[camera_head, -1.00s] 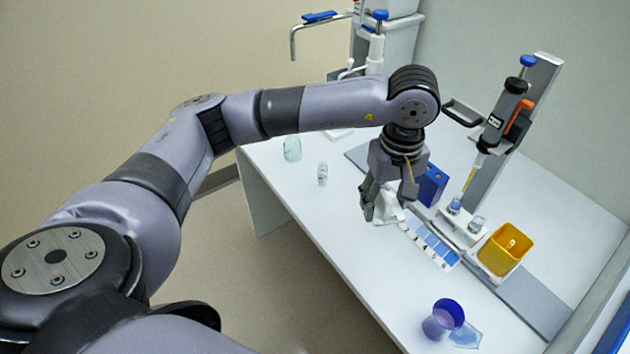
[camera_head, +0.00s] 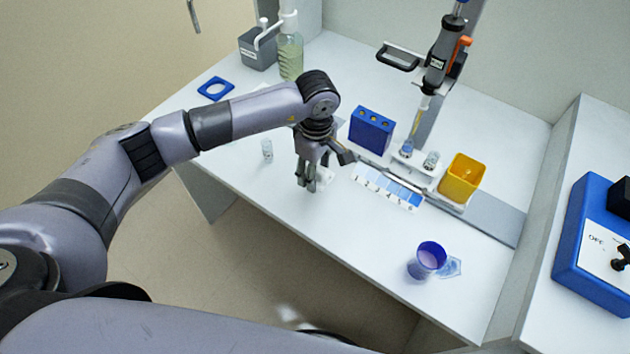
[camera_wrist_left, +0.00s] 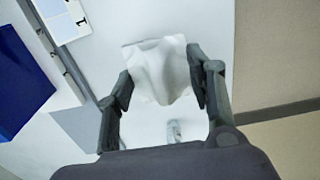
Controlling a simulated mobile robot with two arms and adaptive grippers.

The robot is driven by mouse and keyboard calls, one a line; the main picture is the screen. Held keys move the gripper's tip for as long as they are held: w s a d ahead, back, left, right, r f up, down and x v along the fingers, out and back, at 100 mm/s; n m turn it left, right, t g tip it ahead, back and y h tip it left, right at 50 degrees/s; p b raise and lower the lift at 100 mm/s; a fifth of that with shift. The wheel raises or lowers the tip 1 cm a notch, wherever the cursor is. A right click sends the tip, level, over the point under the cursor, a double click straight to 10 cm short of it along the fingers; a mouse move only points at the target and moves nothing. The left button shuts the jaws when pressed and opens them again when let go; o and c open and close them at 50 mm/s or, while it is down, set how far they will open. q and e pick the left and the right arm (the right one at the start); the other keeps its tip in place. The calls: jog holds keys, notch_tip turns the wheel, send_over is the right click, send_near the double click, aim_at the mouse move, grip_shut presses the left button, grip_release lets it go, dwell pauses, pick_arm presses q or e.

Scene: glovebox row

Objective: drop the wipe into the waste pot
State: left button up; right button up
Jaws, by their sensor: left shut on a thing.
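My left gripper (camera_head: 308,184) is shut on a crumpled white wipe (camera_wrist_left: 160,72), held between both fingers in the left wrist view. In the head view the wipe (camera_head: 326,175) shows partly behind the fingers, over the white table left of the printed card. A yellow open square pot (camera_head: 461,179), which looks like the waste pot, stands to the right of the gripper, past the card. Something small and pale shows inside it. The wipe is well apart from this pot. My right gripper is not in view.
A printed card (camera_head: 390,187), blue block (camera_head: 371,130) and pipette on its stand (camera_head: 440,60) lie between or behind. A purple cup (camera_head: 428,259) stands at the front right. A small vial (camera_head: 267,149) stands left of the gripper. The front middle table is clear.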

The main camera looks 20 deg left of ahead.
pick_arm(q)
jog(key=shift+f, duration=1.25)
notch_tip(320, 180, down, 4)
jog(key=shift+p, duration=0.35)
jog(key=shift+f+b, duration=0.2)
jog(key=shift+b, duration=0.1)
jog(key=o, duration=1)
jog(key=shift+r, duration=0.1)
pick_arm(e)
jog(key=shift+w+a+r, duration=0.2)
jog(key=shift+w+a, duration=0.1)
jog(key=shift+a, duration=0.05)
